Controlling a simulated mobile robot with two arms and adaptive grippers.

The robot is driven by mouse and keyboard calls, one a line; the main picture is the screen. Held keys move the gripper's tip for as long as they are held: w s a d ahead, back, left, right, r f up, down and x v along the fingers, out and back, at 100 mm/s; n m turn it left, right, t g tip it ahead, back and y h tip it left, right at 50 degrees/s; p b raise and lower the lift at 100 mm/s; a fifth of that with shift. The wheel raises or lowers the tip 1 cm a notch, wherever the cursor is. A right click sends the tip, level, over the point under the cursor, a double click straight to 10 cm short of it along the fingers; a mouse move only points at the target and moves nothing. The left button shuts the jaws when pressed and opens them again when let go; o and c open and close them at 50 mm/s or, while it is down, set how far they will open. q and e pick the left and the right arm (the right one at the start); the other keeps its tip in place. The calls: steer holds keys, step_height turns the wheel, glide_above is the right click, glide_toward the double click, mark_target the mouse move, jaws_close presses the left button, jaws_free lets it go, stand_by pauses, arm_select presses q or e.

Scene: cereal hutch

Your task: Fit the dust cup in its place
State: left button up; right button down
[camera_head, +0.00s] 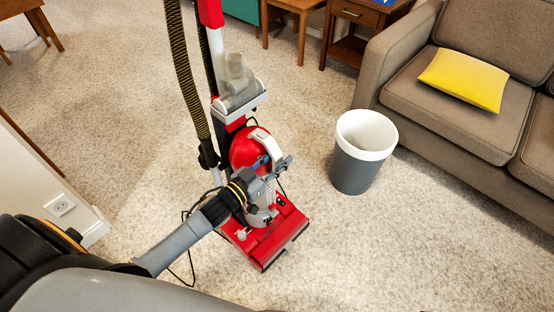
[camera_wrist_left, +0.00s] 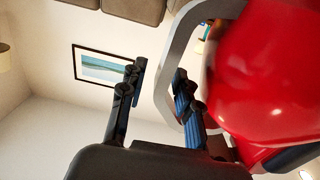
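The upright vacuum (camera_head: 268,240) stands on the carpet, with a red floor head. A rounded red body with a pale grey handle, which looks like the dust cup (camera_head: 245,150), is at the lower front of the vacuum. I cannot tell whether it is seated. My left gripper (camera_head: 278,163) is at the handle side of it. In the left wrist view the red cup (camera_wrist_left: 265,75) fills the right side. The gripper's fingers (camera_wrist_left: 155,95) are apart, and the grey handle (camera_wrist_left: 168,82) appears between them; contact is unclear. My right gripper is out of view.
A grey bin (camera_head: 358,170) with a white rim stands right of the vacuum. A brown sofa (camera_head: 450,100) with a yellow cushion (camera_head: 465,78) is farther right. A wall corner with a socket (camera_head: 60,205) is at left. Carpet is free around the vacuum; a dark cord lies beside it.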

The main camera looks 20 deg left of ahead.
arm_select(q)
steer(key=shift+f, duration=0.25)
steer(key=v, duration=1.2)
steer(key=shift+r, duration=0.2)
